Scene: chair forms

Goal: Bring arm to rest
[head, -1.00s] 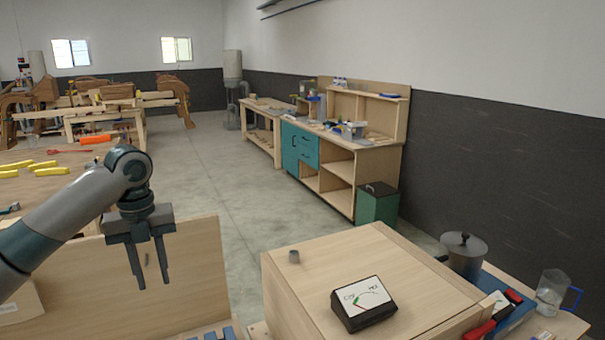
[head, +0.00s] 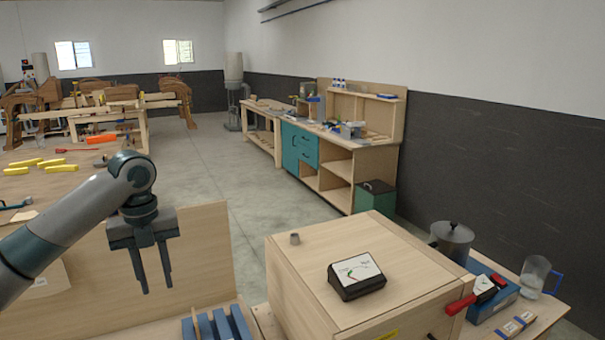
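My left gripper (head: 151,270) hangs fingers down in front of an upright wooden panel at the lower left. Its two fingers are apart with nothing between them. The arm comes in from the left edge, bent at the wrist joint. My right arm and gripper are not in view.
A blue slotted rack (head: 219,325) is below the gripper.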

